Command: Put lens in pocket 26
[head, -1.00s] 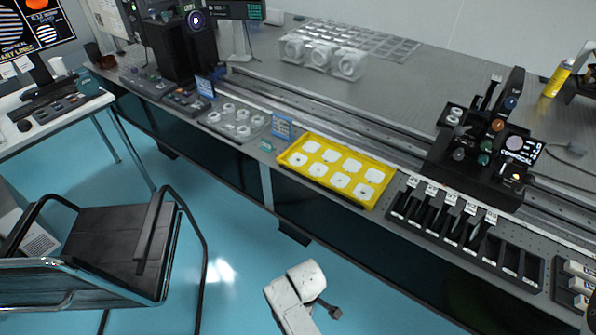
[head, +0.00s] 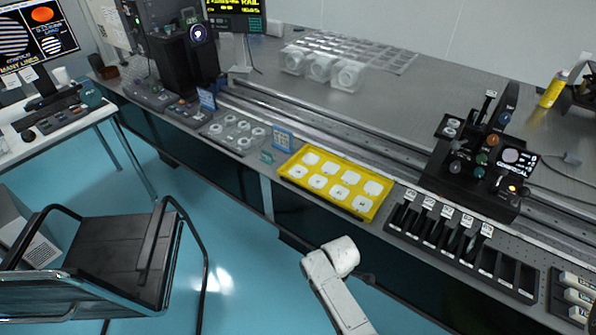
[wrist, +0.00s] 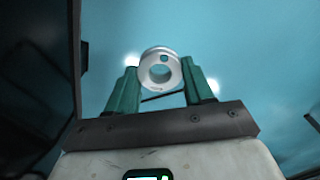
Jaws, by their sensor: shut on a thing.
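My gripper (wrist: 161,80) shows in the wrist view with its teal fingers shut on a lens in a pale grey ring mount (wrist: 145,75). The ring has a round central opening and a small dark mark near its top. It is held between the fingertips, with the blue floor behind. In the head view my arm is at the lower middle, in front of the table; the lens is not discernible there. A black rack (head: 512,272) with several slots and white labels stands along the table's front edge at right. The label numbers are too small to read, so I cannot tell which is pocket 26.
A yellow tray (head: 362,213) with several white pads lies left of the rack. A clear tray of rings (head: 237,130) is further left. Black optics equipment (head: 470,175) stands behind the rack. A black chair (head: 115,235) stands at lower left. Blue floor is open between chair and table.

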